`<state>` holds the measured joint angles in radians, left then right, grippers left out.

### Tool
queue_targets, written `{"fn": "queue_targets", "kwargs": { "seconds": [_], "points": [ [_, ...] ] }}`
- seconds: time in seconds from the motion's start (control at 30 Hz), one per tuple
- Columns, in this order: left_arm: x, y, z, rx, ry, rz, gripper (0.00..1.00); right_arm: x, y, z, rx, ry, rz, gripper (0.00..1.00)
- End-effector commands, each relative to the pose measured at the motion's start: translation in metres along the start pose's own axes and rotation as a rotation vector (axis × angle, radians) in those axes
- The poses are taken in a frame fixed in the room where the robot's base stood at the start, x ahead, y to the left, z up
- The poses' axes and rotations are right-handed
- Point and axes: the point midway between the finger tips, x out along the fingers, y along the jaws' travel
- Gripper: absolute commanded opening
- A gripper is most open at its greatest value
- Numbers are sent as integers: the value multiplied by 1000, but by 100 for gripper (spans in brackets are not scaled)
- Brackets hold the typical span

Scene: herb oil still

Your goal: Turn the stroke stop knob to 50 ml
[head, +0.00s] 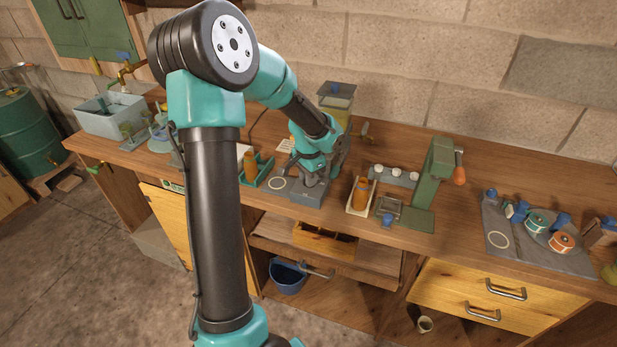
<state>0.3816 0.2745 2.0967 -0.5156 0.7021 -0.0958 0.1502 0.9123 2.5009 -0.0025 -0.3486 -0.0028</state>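My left arm reaches across the workbench, and its gripper (314,180) is low at a bench device with a grey base (307,196) and a yellowish clear container (338,101) on top. The fingers are small and dark against the device, so I cannot tell whether they are open or shut. I cannot make out the stroke stop knob or its scale; the gripper and arm cover much of the device's front. My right gripper is not in view.
Right of the device stand an amber bottle (361,194) in a tray and a green press (438,180) with an orange handle. Another amber bottle (250,166) stands left. A grey mat (555,259) with tape rolls lies far right. An open drawer (284,234) juts out below.

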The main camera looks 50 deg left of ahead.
Motion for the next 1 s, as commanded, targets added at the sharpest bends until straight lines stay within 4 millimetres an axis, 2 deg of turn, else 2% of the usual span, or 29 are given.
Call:
{"fn": "queue_targets", "kwargs": {
  "seconds": [0.03,0.2,0.57,0.77,1.0],
  "points": [
    [0,0,0,0,0,0,26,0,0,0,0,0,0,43],
    [0,0,0,0,0,0,40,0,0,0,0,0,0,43],
    [-6,0,0,0,1,-1,40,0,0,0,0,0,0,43],
    [-30,0,0,-2,4,-1,40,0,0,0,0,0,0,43],
    [-75,0,-1,-1,5,-2,40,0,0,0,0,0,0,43]
  ]
}}
